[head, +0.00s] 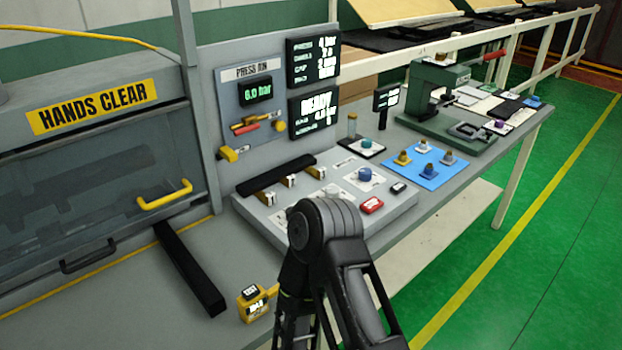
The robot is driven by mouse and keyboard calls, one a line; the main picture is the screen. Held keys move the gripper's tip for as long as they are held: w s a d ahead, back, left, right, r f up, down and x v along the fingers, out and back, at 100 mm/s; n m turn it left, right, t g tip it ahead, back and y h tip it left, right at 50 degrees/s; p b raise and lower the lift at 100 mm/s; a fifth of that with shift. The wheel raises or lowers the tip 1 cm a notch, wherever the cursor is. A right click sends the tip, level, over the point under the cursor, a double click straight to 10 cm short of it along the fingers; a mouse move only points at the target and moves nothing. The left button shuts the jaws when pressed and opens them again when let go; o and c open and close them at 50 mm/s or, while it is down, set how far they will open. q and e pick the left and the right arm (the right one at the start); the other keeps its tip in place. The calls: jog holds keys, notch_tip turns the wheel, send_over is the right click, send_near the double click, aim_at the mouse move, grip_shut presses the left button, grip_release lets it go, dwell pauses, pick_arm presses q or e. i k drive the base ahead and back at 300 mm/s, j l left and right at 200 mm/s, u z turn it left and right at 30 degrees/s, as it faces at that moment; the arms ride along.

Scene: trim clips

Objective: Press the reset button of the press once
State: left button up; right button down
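The press's control panel (268,214) is a grey sloped box on the bench. It carries a blue round button (365,174) on a white plate, a red rectangular piece (371,204), a small dark piece (398,188) and several white-plated controls. The plate labels are too small to read, so I cannot tell which one is the reset button. A black arm link of mine rises from the bottom centre and covers part of the panel's front. Neither gripper's fingertips show in the head view.
The press guard (93,107) marked HANDS CLEAR stands at the left. The display (315,107) above the panel reads READY. A yellow device (253,303) and a black bar (188,268) lie in front. A blue mat (430,183) and green fixture (437,112) are at right.

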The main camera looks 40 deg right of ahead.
aim_at(399, 188)
jog(key=k+l+u, duration=0.2)
jog(key=k+l, duration=0.95)
jog(key=k, duration=0.1)
